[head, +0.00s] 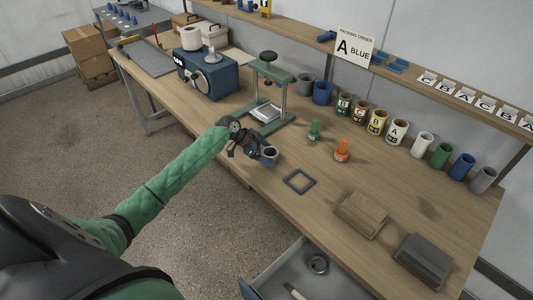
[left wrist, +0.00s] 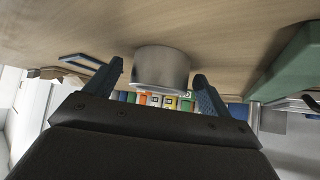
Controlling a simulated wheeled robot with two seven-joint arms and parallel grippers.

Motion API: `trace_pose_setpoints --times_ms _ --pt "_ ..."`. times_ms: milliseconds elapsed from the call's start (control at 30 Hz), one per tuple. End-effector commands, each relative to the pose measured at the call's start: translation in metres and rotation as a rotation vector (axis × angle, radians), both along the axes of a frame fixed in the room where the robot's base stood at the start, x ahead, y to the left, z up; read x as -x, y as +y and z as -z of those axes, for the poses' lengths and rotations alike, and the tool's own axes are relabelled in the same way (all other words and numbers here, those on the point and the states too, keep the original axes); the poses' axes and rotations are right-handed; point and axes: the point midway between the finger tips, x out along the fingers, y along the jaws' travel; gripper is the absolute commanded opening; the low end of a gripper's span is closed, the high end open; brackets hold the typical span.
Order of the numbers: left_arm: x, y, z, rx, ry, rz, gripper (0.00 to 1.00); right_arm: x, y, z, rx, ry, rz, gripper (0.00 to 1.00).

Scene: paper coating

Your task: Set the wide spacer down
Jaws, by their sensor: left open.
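The wide spacer, a short grey metal cylinder, stands upright on the bench near its front edge in the head view (head: 270,152). In the left wrist view, which is upside down, the spacer (left wrist: 162,66) meets the wooden surface. My left gripper (head: 264,156) is open, with one finger on each side of the spacer. In the left wrist view the fingers (left wrist: 158,82) show gaps to the spacer's sides. My right gripper is not in view.
A green press stand (head: 285,101) is just behind the left gripper. A blue square frame (head: 299,181) lies to the right. An open drawer (head: 325,272) juts out in front.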

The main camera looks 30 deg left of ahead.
Motion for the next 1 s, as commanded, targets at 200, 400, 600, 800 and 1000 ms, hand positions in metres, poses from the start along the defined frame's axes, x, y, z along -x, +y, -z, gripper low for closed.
trace_pose_setpoints --times_ms 200,400,600,800,1000 --pt "0.003 0.005 -0.004 -0.001 -0.001 0.000 0.83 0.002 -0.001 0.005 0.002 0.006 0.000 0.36" --pt "0.014 0.024 -0.024 -0.002 -0.002 0.000 0.83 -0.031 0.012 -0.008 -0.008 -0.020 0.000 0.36" --pt "0.027 0.045 -0.049 -0.002 -0.002 0.000 0.83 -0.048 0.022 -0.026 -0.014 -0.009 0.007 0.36" --pt "0.037 0.062 -0.070 -0.002 -0.001 0.000 0.83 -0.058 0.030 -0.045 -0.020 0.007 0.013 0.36" --pt "0.043 0.071 -0.083 -0.001 -0.001 0.000 0.83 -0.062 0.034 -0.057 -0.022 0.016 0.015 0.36"
